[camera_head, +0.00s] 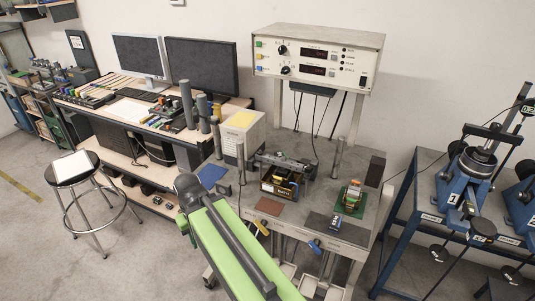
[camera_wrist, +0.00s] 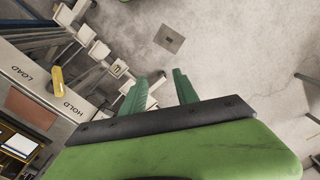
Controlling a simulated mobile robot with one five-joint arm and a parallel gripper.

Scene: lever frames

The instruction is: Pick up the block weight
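I cannot single out a block weight for sure in either view. In the head view, small block-like items stand on the grey bench: a dark device with yellow parts (camera_head: 282,184) and a small item on a green base (camera_head: 351,197). In the wrist view, pale blocks (camera_wrist: 99,50) sit along bars beside the bench edge; I cannot tell what they are.
A yellow handle (camera_wrist: 57,79) sticks out from the bench front, and a blue handle (camera_head: 314,246) is to its right in the head view. Blue lever frames (camera_head: 462,183) with dark weights stand at right. A stool (camera_head: 75,168) stands at left. Open floor shows in the wrist view.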

